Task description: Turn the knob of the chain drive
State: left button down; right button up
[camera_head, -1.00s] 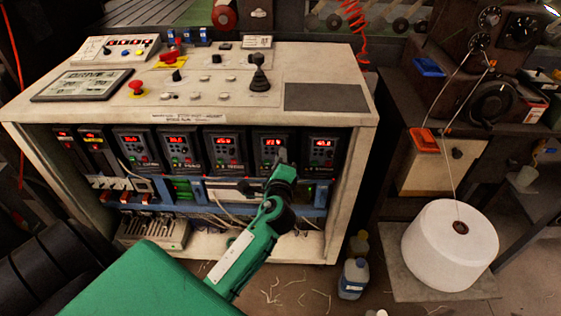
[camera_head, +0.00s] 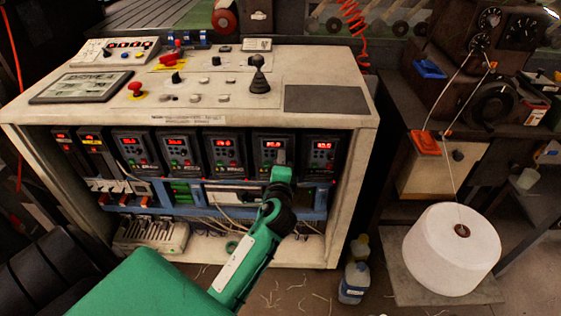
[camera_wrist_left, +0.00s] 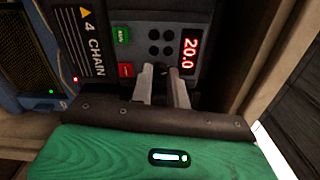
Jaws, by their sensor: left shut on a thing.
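The chain drive (camera_head: 262,164) is a dark unit with a red display, second from the right in the cabinet's row. In the left wrist view the chain drive (camera_wrist_left: 168,20) appears turned sideways, with the label "4 CHAIN" and a display (camera_wrist_left: 190,51) reading 20.0. My left gripper (camera_head: 281,160) reaches up to the front of this drive. In the left wrist view its two grey fingers (camera_wrist_left: 164,84) are at the drive's face, below the buttons, shut on the knob. The knob itself is mostly hidden by the fingers. My right gripper is not in view.
Similar drives (camera_head: 225,153) stand close on the left and another drive (camera_head: 320,153) on the right. The cabinet top (camera_head: 325,98) overhangs the row. Loose wires (camera_head: 215,222) lie below. A white yarn cone (camera_head: 450,250) and bottles (camera_head: 354,282) stand to the right.

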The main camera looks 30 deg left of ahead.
pick_arm(q)
jog(key=c, duration=1.3)
grip_release()
jog(key=shift+c, duration=0.2)
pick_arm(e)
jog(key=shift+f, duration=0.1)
